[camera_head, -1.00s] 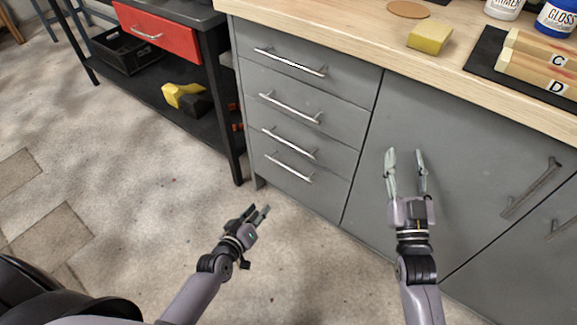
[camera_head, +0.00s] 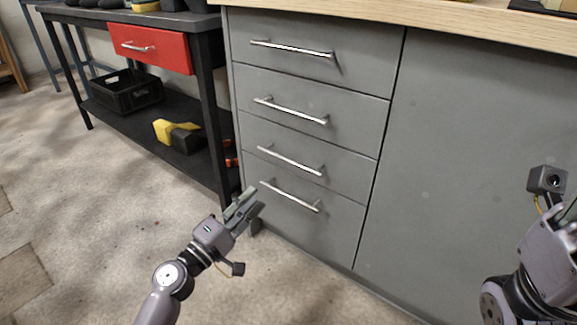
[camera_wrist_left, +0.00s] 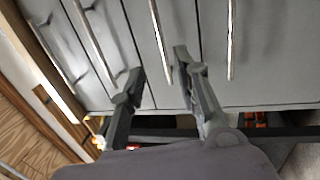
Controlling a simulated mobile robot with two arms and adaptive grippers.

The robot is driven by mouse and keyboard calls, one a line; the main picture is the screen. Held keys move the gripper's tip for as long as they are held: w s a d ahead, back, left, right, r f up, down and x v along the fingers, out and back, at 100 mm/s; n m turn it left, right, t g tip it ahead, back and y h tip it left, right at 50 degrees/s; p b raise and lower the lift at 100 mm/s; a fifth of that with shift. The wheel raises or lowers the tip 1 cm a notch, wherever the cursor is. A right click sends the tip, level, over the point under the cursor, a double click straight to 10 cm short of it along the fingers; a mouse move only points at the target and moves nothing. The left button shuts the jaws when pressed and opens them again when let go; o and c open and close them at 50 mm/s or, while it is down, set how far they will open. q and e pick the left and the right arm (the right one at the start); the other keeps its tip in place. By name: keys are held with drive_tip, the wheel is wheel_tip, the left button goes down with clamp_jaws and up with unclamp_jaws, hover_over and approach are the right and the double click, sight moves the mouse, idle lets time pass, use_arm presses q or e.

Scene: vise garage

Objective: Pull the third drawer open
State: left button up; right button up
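The grey cabinet has a column of drawers, all flush and shut. The third drawer from the top (camera_head: 345,172) has a silver bar handle (camera_head: 290,161), clear of both grippers. My left gripper (camera_head: 247,208) is low at the left of the drawers, near the left end of the lowest handle (camera_head: 290,196). In the left wrist view, turned sideways, its fingers (camera_wrist_left: 158,68) are apart and empty, and the third handle (camera_wrist_left: 158,28) lies between their lines, beyond the tips. Contact does not show. My right gripper is at the right edge, mostly cut off.
A black workbench (camera_head: 205,105) with a red drawer (camera_head: 150,46) stands at the left. Its lower shelf holds a black crate (camera_head: 127,92) and a yellow-and-black tool (camera_head: 178,134). The floor before the drawers is clear.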

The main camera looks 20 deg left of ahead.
sight(288, 161)
use_arm(q)
drive_tip(key=x, duration=1.5)
drive_tip(key=shift+w, duration=0.2)
clamp_jaws()
